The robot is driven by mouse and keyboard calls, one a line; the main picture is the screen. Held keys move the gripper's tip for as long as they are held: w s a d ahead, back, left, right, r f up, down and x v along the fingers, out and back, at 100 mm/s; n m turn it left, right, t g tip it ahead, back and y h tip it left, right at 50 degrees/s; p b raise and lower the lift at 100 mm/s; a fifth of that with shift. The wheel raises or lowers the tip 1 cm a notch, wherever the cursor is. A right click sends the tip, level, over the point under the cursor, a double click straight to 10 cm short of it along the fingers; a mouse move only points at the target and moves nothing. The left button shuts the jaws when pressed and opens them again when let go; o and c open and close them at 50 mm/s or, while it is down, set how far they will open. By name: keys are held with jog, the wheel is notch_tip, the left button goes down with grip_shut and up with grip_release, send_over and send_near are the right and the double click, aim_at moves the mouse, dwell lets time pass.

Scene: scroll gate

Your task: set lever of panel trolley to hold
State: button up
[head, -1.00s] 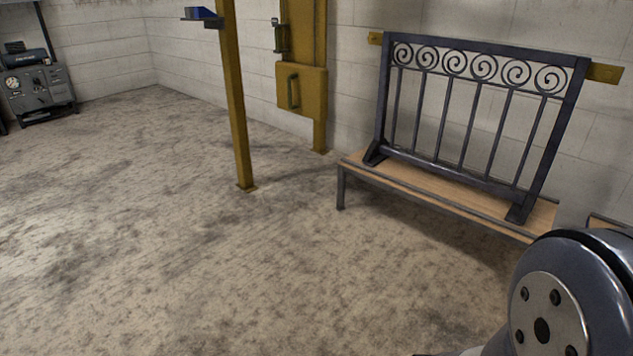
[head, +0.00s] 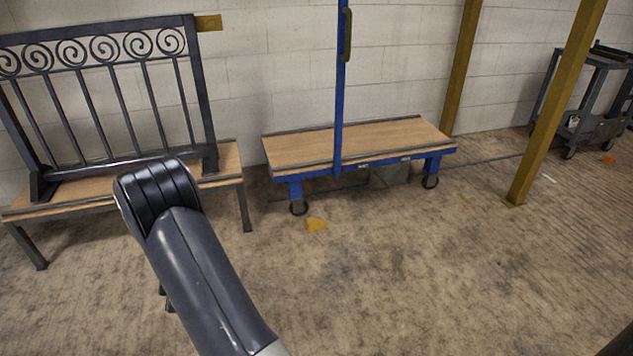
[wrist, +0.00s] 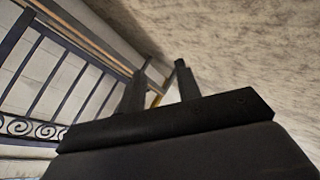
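The panel trolley (head: 357,147) has a wooden deck, a blue frame and small dark wheels, and stands against the back wall, right of centre in the head view. A blue upright (head: 339,90) rises at its front and runs out of the top of the picture. A dark olive handle (head: 347,35) is on the upright. I cannot make out a lever or its setting. In the wrist view, my gripper (wrist: 160,80) has its two dark fingers apart with nothing visible between them. It is away from the trolley, and the head view does not show it.
A dark scroll gate panel (head: 95,100) stands on a low wooden bench (head: 222,163) left of the trolley. Yellow posts (head: 556,105) stand to the right, with a grey cart (head: 590,95) behind. The floor before the trolley is clear.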

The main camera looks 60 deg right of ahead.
jog(key=w+d+f+n+t, duration=0.1)
jog(key=d+f, duration=0.1)
jog(key=w+d+f+n+t+h, duration=0.1)
jog(key=w+d+f, duration=0.1)
jog(key=d, duration=0.1)
jog(key=w+d+f+n, duration=0.2)
jog(key=shift+w+d+f+t+h, duration=0.15)
jog(key=shift+d+f+t+h, duration=0.15)
jog(key=shift+t, duration=0.1)
jog(key=c, duration=0.4)
jog(key=d+f+n, duration=0.1)
jog(key=d+f+t, duration=0.1)
jog(key=d+f+n+h, duration=0.1)
jog(key=d+f, duration=0.1)
jog(key=shift+w+n, duration=0.3)
grip_shut()
jog(key=s+d+f+n+t+h, duration=0.2)
jog(key=s+d+f+n+t, duration=0.2)
jog(key=f, duration=0.5)
jog(key=shift+s+d+n+h+b, duration=0.35)
jog(key=shift+s+d+n, duration=0.4)
jog(key=shift+n, duration=0.35)
